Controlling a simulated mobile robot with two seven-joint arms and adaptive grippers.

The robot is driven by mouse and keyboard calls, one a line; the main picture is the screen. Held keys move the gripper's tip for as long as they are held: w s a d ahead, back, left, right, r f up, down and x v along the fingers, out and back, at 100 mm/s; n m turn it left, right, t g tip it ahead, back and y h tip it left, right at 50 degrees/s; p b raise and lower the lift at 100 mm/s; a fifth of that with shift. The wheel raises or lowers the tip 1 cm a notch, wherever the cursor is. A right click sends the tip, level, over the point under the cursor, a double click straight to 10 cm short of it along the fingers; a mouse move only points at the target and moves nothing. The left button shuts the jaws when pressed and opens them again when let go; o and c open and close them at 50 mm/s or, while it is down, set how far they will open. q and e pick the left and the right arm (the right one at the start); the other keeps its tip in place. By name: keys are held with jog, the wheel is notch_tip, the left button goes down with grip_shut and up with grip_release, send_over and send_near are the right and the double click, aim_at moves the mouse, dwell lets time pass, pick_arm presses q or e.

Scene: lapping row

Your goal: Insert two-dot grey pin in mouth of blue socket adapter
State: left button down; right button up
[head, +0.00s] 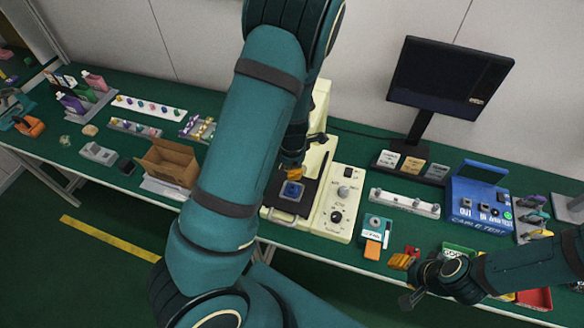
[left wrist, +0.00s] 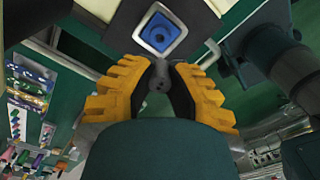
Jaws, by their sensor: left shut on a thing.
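The blue socket adapter (head: 291,190) sits on the dark plate of the cream machine, a blue square with a round dark mouth. In the left wrist view the adapter (left wrist: 160,32) is just beyond my fingertips. My left gripper (head: 292,173) is just above and behind it in the head view. Its yellow fingers (left wrist: 160,72) are shut on a small dark grey pin (left wrist: 159,80), apart from the mouth in the picture. Its dot marks are too small to read. My right gripper (head: 402,262) is over the front right of the bench; its opening is unclear.
The cream machine (head: 343,205) has knobs at its right. A white rack (head: 404,204) with grey pieces and a blue test box (head: 480,208) stand further right. An open cardboard box (head: 172,160) is at left. A monitor (head: 450,78) stands behind.

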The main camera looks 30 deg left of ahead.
pick_arm(q)
jog(key=shift+f+b, duration=1.6)
jog(key=shift+f, duration=0.85)
jog(key=shift+p, duration=0.6)
jog(key=shift+f+b, duration=0.9)
jog(key=shift+f, duration=0.3)
jog(key=c, duration=1)
grip_release()
jog(key=shift+o, duration=0.2)
notch_tip(320, 180, up, 12)
jog(key=shift+r, duration=0.1)
